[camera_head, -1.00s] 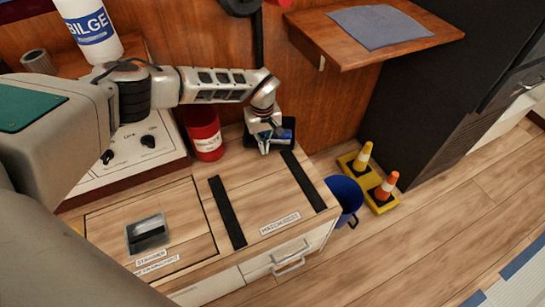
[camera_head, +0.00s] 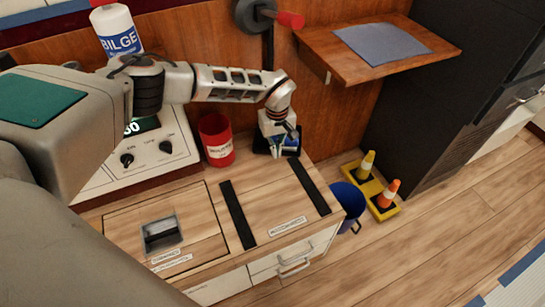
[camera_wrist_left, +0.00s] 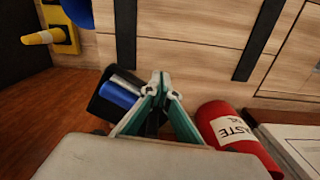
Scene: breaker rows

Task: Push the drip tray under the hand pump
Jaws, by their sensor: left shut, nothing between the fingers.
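The drip tray looks like a small black tray (camera_wrist_left: 98,108) on the counter by the wall; it also shows in the head view (camera_head: 261,142). A blue cylinder (camera_wrist_left: 117,93) lies in or on it. The hand pump seems to be the grey round body (camera_head: 251,16) with a red handle on the wall above, a dark pipe running down from it. My left gripper (camera_head: 279,151) is shut and empty, low over the counter beside the tray, partly hiding it. Its fingertips (camera_wrist_left: 161,78) show right beside the tray; contact cannot be told. My right gripper is not in view.
A red waste bin (camera_head: 217,143) stands left of the gripper. Black strips (camera_head: 238,215) cross the wooden counter top (camera_head: 272,195). A blue bucket (camera_head: 347,198) and cones (camera_head: 388,194) stand on the floor to the right. A wooden shelf (camera_head: 345,65) juts out above.

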